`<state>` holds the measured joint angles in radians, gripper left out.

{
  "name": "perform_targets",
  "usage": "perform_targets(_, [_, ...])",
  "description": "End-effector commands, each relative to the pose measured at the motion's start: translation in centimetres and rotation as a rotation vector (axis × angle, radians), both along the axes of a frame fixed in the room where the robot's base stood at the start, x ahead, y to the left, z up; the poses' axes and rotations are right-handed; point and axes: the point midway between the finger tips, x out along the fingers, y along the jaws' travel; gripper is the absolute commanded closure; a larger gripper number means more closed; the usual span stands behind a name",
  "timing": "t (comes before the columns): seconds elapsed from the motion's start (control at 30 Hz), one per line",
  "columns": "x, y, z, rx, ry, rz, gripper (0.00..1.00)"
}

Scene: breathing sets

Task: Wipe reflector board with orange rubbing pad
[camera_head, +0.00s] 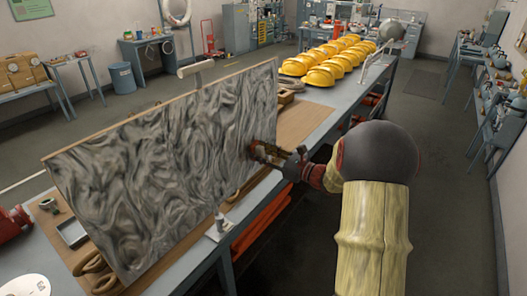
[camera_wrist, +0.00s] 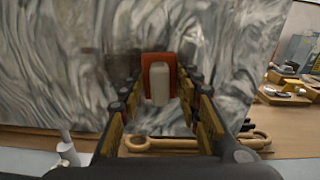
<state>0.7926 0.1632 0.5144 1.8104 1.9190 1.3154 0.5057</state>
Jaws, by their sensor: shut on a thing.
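The reflector board (camera_head: 160,160) is a large upright panel with a wavy grey, smeared face, standing on the long bench. It fills most of the wrist view (camera_wrist: 230,50). The orange rubbing pad (camera_wrist: 174,62), with a pale grip block (camera_wrist: 160,84), is between my gripper's fingers (camera_wrist: 160,98), flat against or very close to the board. In the head view my gripper (camera_head: 272,152) is at the board's right part, with the pad mostly hidden by the fingers. A darker patch of the face shows left of the pad in the wrist view.
The bench (camera_head: 340,94) also bears rows of yellow helmets (camera_head: 325,66). A white-footed stand (camera_head: 219,229) is at the board's front edge. Tan rings (camera_head: 92,268) and a tray (camera_head: 72,233) lie at the left. A tan wrench-like thing (camera_wrist: 255,140) lies below the board.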

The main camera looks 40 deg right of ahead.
Motion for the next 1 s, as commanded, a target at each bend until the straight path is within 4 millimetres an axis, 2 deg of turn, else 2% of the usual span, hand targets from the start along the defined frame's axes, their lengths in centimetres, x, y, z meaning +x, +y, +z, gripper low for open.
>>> perform_targets(0.5, [-0.9,3.3,0.0,0.0,-0.001,0.001,0.87])
perform_targets(0.77, [-1.2,4.1,0.1,-0.001,-0.001,0.002,0.87])
perform_targets(1.0, [-2.0,5.9,0.0,0.0,-0.001,0.003,0.87])
